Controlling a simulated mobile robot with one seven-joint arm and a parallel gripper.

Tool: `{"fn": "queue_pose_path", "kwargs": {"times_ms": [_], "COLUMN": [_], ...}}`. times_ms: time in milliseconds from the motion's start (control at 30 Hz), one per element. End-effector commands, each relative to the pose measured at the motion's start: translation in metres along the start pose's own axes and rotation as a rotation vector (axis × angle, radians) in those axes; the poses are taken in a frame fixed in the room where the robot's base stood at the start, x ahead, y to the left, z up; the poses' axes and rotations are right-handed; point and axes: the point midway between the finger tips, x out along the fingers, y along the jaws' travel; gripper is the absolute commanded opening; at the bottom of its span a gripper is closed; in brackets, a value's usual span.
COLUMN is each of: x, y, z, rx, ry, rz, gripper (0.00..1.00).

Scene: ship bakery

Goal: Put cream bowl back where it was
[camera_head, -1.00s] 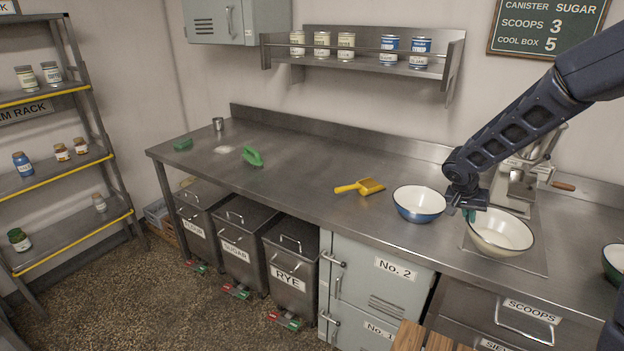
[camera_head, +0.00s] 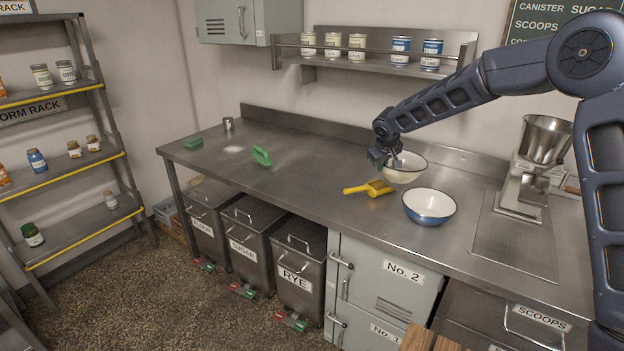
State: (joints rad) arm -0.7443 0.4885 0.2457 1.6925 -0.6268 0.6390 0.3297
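The cream bowl (camera_head: 405,175), white inside with a dark rim, is held up over the counter (camera_head: 330,198), behind the yellow scoop and the blue bowl. My gripper (camera_head: 385,160) is at the bowl's left rim and appears shut on it; the fingertips are small and partly hidden. The blue bowl (camera_head: 429,207), white inside, stands upright on the counter, in front and to the right of the cream bowl. The scale's flat plate (camera_head: 515,245) at the right is bare.
A yellow scoop (camera_head: 369,189) lies just left of the blue bowl. A steel hopper device (camera_head: 543,150) stands at the back right. A green brush (camera_head: 261,157), a green block (camera_head: 193,143) and a small tin (camera_head: 228,124) are at the left.

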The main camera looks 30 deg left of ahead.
Motion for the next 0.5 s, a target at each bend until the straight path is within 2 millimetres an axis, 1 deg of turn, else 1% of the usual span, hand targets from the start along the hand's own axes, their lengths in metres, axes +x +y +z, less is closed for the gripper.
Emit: {"fn": "queue_pose_path", "kwargs": {"times_ms": [33,100,300,500], "x": [0.001,0.0,-0.001,-0.006], "y": [-0.007,-0.018,-0.044,-0.067], "z": [-0.015,-0.034,-0.082,-0.125], "rx": [-0.047,-0.125,-0.333,-0.536], "ry": [0.019,0.045,0.112,0.181], "rz": [-0.021,-0.05,-0.131,-0.208], "gripper": [0.0,0.0,0.0,0.0]}}
